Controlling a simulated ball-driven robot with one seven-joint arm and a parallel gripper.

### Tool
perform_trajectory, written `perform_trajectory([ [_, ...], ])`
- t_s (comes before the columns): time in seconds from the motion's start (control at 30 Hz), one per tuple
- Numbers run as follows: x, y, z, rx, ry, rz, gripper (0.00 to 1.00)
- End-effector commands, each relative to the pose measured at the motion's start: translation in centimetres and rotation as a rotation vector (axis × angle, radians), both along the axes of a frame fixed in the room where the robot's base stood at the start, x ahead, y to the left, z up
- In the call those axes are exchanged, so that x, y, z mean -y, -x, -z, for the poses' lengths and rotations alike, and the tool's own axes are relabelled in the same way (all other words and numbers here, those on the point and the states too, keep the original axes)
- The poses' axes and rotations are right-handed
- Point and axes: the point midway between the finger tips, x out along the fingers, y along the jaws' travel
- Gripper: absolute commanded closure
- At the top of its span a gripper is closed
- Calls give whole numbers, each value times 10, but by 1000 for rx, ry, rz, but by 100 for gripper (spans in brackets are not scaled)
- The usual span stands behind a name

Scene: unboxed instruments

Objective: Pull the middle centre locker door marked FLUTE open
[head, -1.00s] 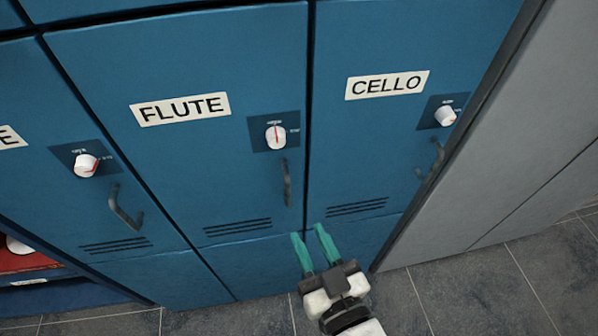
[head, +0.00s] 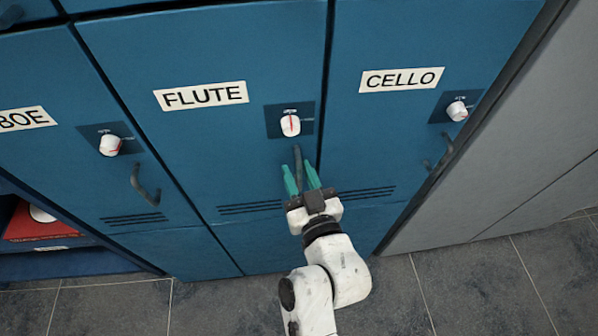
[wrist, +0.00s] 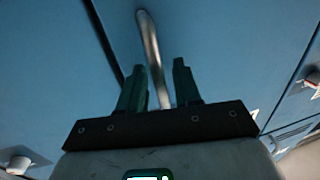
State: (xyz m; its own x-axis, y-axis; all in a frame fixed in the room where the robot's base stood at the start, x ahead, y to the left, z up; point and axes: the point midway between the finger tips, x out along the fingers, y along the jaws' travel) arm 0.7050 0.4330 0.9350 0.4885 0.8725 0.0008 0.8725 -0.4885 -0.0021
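The blue FLUTE locker door (head: 200,150) is shut, in the middle of the head view, with its white label (head: 201,96). A white knob with a red mark (head: 290,125) sits above its upright dark bar handle (head: 298,158). My gripper (head: 301,176) has green fingers and is open at the lower part of this handle. In the wrist view the metal handle (wrist: 150,50) runs down between the two spread fingers (wrist: 158,80). I cannot tell whether either finger touches it.
The CELLO door (head: 390,140) is right of FLUTE and the OBOE door (head: 110,180) is left, both shut with handles. An open compartment at lower left holds a red object (head: 38,224). A grey panel (head: 500,130) stands at right. Grey tiled floor (head: 410,295) lies in front.

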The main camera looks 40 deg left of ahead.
Motion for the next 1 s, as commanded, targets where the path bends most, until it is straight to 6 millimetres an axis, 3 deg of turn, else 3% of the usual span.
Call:
perform_trajectory([
  [0.17, 0, 0, 0, 0, 1, 0, 69],
  [0.5, 0, 0, 1, -1, 0, 0, 100],
  [1.0, 1, -1, 0, -2, 1, 3, 100],
])
